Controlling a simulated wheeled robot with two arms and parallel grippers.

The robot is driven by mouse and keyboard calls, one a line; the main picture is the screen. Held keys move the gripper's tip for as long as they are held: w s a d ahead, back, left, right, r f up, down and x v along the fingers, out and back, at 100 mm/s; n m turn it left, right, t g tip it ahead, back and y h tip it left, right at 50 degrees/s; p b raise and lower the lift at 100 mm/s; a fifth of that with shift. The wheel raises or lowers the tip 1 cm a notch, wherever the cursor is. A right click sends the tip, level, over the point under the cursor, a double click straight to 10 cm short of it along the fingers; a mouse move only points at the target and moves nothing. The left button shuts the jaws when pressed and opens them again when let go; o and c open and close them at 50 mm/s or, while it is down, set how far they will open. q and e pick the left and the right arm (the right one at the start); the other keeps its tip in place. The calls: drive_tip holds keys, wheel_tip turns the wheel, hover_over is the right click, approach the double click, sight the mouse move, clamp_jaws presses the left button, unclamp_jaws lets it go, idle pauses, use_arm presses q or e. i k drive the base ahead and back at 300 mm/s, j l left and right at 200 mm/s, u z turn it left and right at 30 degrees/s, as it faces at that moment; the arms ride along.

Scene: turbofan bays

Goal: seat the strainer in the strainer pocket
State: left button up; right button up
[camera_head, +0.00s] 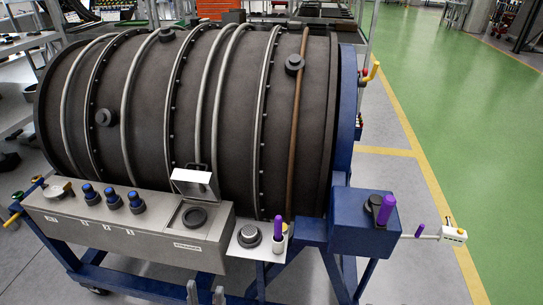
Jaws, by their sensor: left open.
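A grey panel box on the front of the blue stand has a square recess with a dark round opening (194,217), which looks like the strainer pocket. Its hinged lid (194,177) stands open behind it. A short dark round piece with a lighter rim (248,235), possibly the strainer, sits on a pale plate (245,251) just right of the box. My left gripper (205,293) shows only as two pale fingertips at the bottom edge. They are apart with nothing visible between them, in front of and below the box. My right gripper is out of view.
A large dark ribbed engine casing (215,110) rises behind the panel. Blue-topped knobs (113,200) line the box's left. A purple-topped white cylinder (279,235) stands beside the round piece. A blue box (362,232) holds a purple cylinder (387,210). Green floor (455,110) lies clear at right.

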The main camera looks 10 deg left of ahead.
sight(176, 230)
drive_tip(key=u, duration=1.35)
drive_tip(key=i+j, duration=0.5)
drive_tip(key=j, duration=0.15)
drive_tip(key=i+j+z, duration=0.15)
drive_tip(key=z, duration=0.25)
drive_tip(key=i+j+z, duration=0.1)
drive_tip(key=j+z, duration=0.35)
drive_tip(key=i+j+z, duration=0.1)
drive_tip(key=j+z, duration=0.15)
drive_tip(key=z, duration=0.4)
